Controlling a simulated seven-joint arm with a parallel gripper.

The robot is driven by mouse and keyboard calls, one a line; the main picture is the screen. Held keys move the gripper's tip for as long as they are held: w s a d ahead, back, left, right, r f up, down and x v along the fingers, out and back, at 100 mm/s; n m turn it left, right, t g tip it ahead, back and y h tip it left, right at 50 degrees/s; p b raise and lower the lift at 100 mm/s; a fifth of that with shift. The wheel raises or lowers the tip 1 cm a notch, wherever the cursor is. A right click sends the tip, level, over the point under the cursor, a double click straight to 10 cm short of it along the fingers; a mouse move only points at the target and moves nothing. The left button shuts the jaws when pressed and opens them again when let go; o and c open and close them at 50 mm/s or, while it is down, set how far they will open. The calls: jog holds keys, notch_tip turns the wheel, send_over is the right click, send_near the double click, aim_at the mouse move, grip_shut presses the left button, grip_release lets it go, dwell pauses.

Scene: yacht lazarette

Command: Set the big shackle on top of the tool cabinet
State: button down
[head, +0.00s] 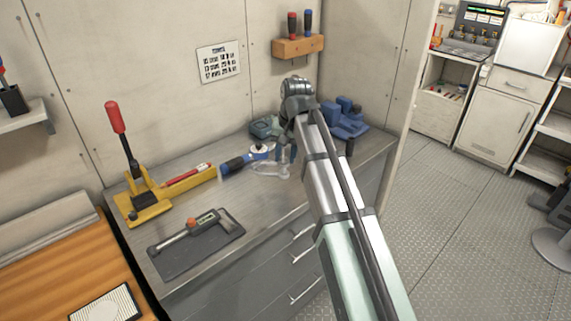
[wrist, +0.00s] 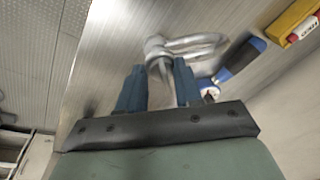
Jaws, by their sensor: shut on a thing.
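The big shackle (head: 270,170) is bare grey metal and shows over the metal workbench top (head: 215,190) in the head view. In the wrist view the shackle (wrist: 190,45) has its bow pointing right and away from the fingers. My gripper (wrist: 160,85) has blue fingers shut on the shackle's near end. In the head view my gripper (head: 284,153) is partly hidden by my arm. I cannot tell whether the shackle touches the bench. A white cabinet (head: 490,125) with a drawer and door stands at the back right; the bench also has grey drawers (head: 300,250).
A blue-handled tool (head: 236,164) and a round white-and-blue item (head: 259,150) lie close to the shackle. A yellow lever tool (head: 140,200), a red marker (head: 188,175), a dark mat (head: 190,250) and a blue vise-like tool (head: 345,118) occupy the bench. The floor (head: 450,220) is clear.

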jog(key=shift+f, duration=1.8)
jog(key=c, duration=0.8)
grip_release()
jog(key=shift+f, duration=0.1)
jog(key=shift+o, duration=0.2)
notch_tip(320, 180, up, 12)
jog(key=s+d, duration=0.1)
jog(key=shift+d, duration=0.3)
jog(key=shift+s, duration=0.1)
